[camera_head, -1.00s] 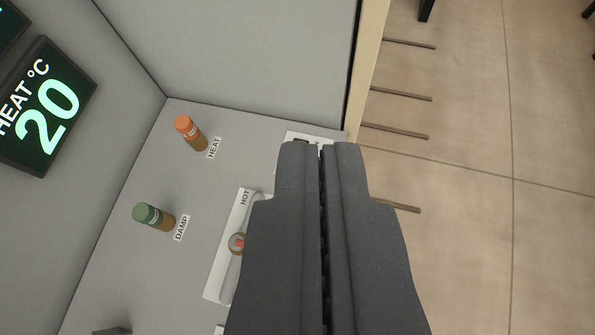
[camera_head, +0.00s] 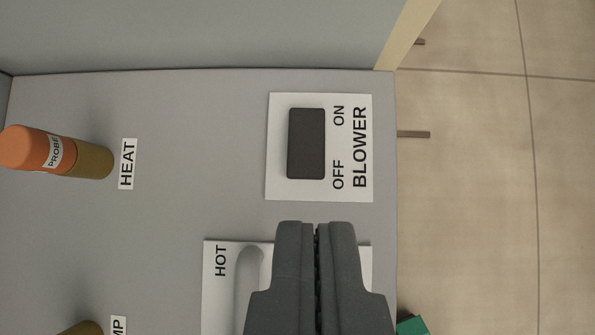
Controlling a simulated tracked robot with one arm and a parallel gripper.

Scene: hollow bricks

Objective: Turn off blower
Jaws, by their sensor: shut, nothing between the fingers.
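The blower switch (camera_head: 306,144) is a dark rectangular rocker on a white plate (camera_head: 279,190) marked BLOWER, with ON toward the top of the picture and OFF toward the bottom. Which way the rocker is tilted I cannot tell. My gripper (camera_head: 316,224) is shut and empty. Its fingertips show just below the plate's lower edge, apart from the rocker in the picture. My fingers hide part of the HOT plate below.
An orange PROBE cylinder (camera_head: 40,150) stands by the HEAT label (camera_head: 127,164) at left. The HOT plate (camera_head: 216,300) has a grey slot. The panel's right edge is near the switch, with tiled floor beyond. A green object (camera_head: 412,325) shows at the bottom right.

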